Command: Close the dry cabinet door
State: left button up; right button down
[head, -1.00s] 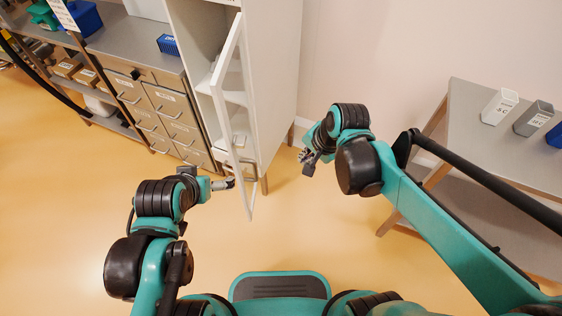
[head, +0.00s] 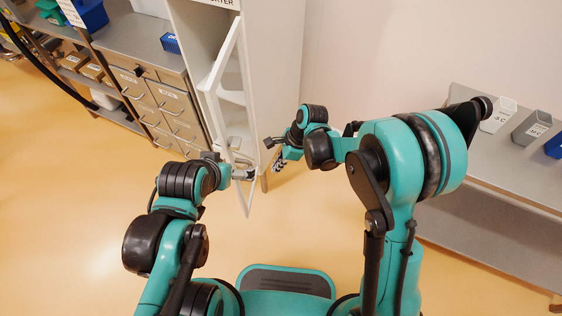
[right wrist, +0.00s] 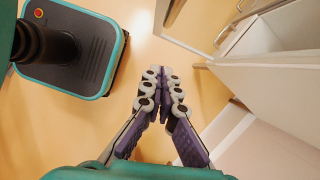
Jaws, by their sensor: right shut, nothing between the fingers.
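The tall white dry cabinet (head: 275,75) stands at the back centre of the head view. Its white-framed door (head: 219,68) stands open, swung out towards me. My left gripper (head: 247,174) is at the lower part of the door frame and overlaps it in the picture; whether it touches, and its finger state, I cannot tell. My right gripper (head: 277,162) is just right of the door, in front of the cabinet's lower corner. In the right wrist view its fingers (right wrist: 163,78) are shut and empty, with the cabinet (right wrist: 285,85) to the right and the door frame (right wrist: 184,44) above.
A grey drawer unit (head: 155,100) with a blue bin (head: 170,43) on top stands left of the cabinet. A grey table (head: 480,215) with labelled containers (head: 532,127) is at the right. The floor in front of the cabinet is clear.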

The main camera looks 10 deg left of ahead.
jog(key=a+f+b, duration=0.2)
jog(key=a+f, duration=0.1)
jog(key=a, duration=0.2)
jog(key=shift+s+a+f, duration=0.15)
jog(key=shift+s+a, duration=0.05)
jog(key=shift+s, duration=0.25)
jog(key=shift+a, duration=0.1)
